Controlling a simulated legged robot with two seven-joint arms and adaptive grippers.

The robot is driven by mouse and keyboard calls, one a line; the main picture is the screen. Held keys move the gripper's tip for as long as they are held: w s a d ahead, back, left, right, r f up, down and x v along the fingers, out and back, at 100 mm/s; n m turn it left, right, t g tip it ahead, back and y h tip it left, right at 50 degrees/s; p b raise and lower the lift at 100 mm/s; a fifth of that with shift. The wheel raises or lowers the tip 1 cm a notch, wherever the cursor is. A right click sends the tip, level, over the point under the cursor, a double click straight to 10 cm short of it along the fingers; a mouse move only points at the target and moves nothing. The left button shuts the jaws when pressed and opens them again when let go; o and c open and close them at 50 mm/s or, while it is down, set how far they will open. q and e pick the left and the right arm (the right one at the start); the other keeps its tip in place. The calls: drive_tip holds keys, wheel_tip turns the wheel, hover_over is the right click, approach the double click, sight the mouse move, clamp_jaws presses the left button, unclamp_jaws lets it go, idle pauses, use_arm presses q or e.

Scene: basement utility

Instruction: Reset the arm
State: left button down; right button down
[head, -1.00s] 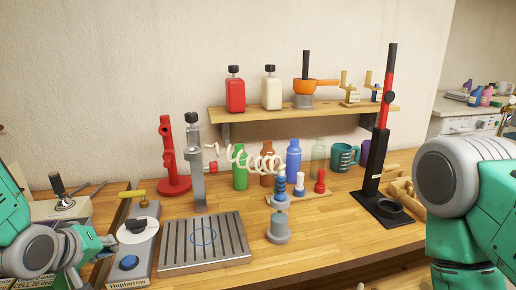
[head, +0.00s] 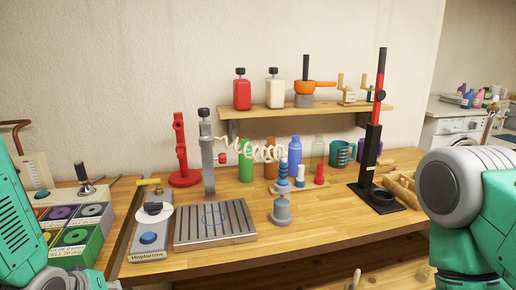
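My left arm (head: 20,225) comes in at the left edge, and a green part of it shows at the bottom left. My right arm (head: 455,200) fills the right edge, with its grey round joint in front of the bench end. Neither gripper shows; both lie outside the picture. On the wooden bench (head: 320,225) stand a tall black-and-red press (head: 372,140), a red stand (head: 181,150), a grey column stand (head: 207,155) and a grey-and-blue post (head: 282,205). Which thing the task's arm is, I cannot tell.
A slotted metal plate (head: 215,222) and a grey device with a white disc (head: 150,230) are at the bench's left. Coloured bins (head: 75,235) stand beside my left arm. A wall shelf (head: 310,108) holds bottles and a pan. The front middle of the bench is clear.

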use_arm(q)
drive_tip(key=s+d+f+m+g+b, duration=0.2)
drive_tip(key=s+f+m+g+b, duration=0.4)
drive_tip(key=s+f, duration=1.8)
drive_tip(key=shift+s+d+f+m+g+y+b, duration=0.3)
drive_tip(key=shift+s+m+g, duration=0.15)
drive_tip(key=shift+s, duration=0.65)
drive_tip(key=shift+w+a, duration=0.1)
